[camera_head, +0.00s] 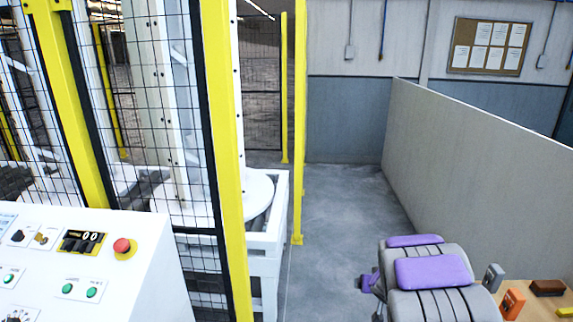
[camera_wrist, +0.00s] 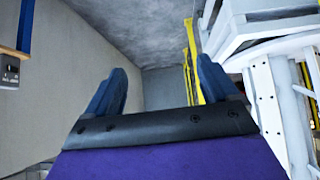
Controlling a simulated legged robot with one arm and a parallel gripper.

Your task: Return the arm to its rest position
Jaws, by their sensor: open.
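My gripper (camera_wrist: 158,84) shows in the wrist view, with two blue fingers spread wide apart in front of a dark bar and a purple housing. It is open, and nothing is between the fingers. Beyond the gap are a plain grey wall and bare floor. White machine framing (camera_wrist: 272,60) stands to the right of the fingers, apart from them. I cannot make out the gripper's fingers in the head view, so its place there cannot be told.
A white control panel (camera_head: 90,270) with a red button is at the left. Behind it stand a yellow-posted mesh fence (camera_head: 222,150) and a white machine with a round table (camera_head: 255,190). A low partition (camera_head: 475,165) runs along the right, beside a wooden surface (camera_head: 545,296). The floor (camera_head: 345,215) between is clear.

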